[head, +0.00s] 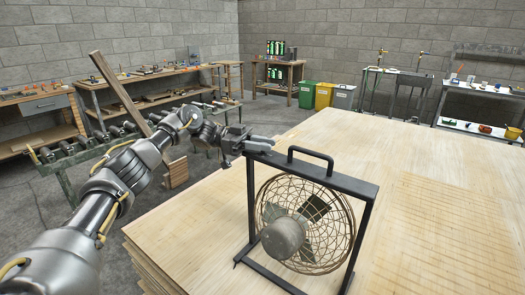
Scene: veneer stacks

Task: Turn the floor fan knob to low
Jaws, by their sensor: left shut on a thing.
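The floor fan (306,222) stands on the veneer stack, with a black square frame, a top handle, a round wire guard and a grey hub. My left arm comes in from the left, and its gripper (262,143) is at the upper left corner of the fan's frame. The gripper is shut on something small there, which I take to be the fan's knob. The fingers hide the knob, so its setting cannot be read. My right gripper is not in view.
The fan stands on a wide veneer stack (420,215), mostly clear to the right. A roller stand (85,160) is at the left. Workbenches (150,85) line the back wall. Green (307,96), yellow (324,96) and grey (343,97) bins stand at the back.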

